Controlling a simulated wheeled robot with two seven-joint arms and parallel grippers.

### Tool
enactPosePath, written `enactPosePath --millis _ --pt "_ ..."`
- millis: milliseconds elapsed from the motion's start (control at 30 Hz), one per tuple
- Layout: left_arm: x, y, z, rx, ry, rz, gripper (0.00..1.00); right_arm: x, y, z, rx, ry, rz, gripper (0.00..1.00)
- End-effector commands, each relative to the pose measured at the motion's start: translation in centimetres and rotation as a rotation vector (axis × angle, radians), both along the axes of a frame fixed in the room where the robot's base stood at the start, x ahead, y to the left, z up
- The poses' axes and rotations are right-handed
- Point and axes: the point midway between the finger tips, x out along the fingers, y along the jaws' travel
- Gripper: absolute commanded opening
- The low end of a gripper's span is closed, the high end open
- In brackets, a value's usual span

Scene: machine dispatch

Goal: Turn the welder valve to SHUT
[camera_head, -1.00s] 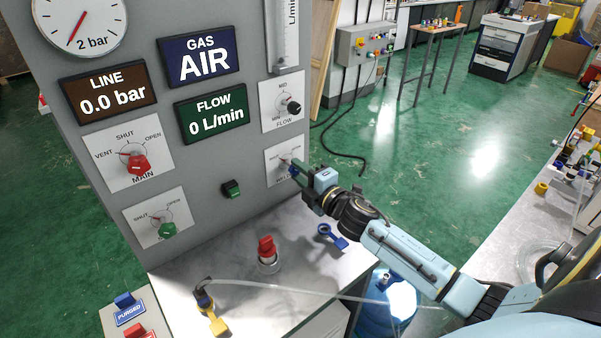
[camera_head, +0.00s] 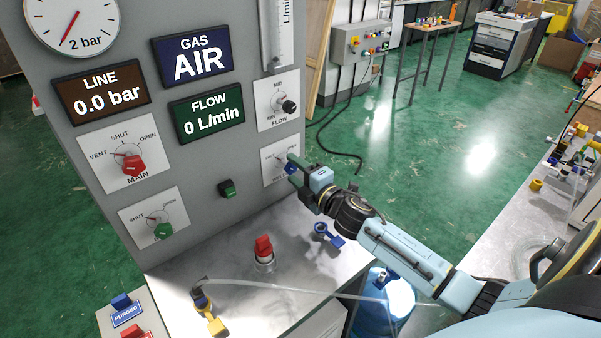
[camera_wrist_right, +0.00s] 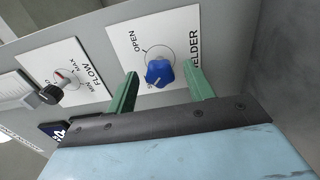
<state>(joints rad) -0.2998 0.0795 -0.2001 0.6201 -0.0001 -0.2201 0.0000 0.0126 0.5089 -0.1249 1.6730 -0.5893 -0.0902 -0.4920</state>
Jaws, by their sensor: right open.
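The welder valve is a blue knob (camera_wrist_right: 159,72) on a white plate (camera_wrist_right: 132,42) lettered OPEN and WELDER; the other mark is mostly hidden behind the knob. I cannot tell its setting. In the head view the knob (camera_head: 290,168) is small and partly covered by my gripper. My right gripper (camera_head: 293,171) is open at the panel. In the right wrist view its two green fingers (camera_wrist_right: 162,76) stand one on each side of the knob, with gaps; I cannot tell how far they reach past its front. My left gripper is not in view.
The flow knob (camera_head: 288,106) sits above the welder plate. The main valve (camera_head: 133,164) with a red knob and a green-knobbed valve (camera_head: 163,231) are to the left. A red knob on a stub (camera_head: 263,248) and a blue tag (camera_head: 328,235) are on the bench below.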

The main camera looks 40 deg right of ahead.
Motion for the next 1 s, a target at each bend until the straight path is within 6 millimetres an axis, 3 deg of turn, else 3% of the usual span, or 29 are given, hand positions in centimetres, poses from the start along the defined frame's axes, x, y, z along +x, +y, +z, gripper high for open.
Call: enactPosePath --millis 167,700,1000 --pt "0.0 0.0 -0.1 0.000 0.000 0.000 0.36 -1.3 -0.1 -0.1 0.001 0.002 0.000 0.52" --pt "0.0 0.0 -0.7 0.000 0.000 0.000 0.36 -10.7 -0.8 -0.2 0.000 0.003 0.000 0.52" --pt "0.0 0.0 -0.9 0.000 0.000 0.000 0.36 -13.2 -1.0 -0.1 0.000 0.001 -0.001 0.52"
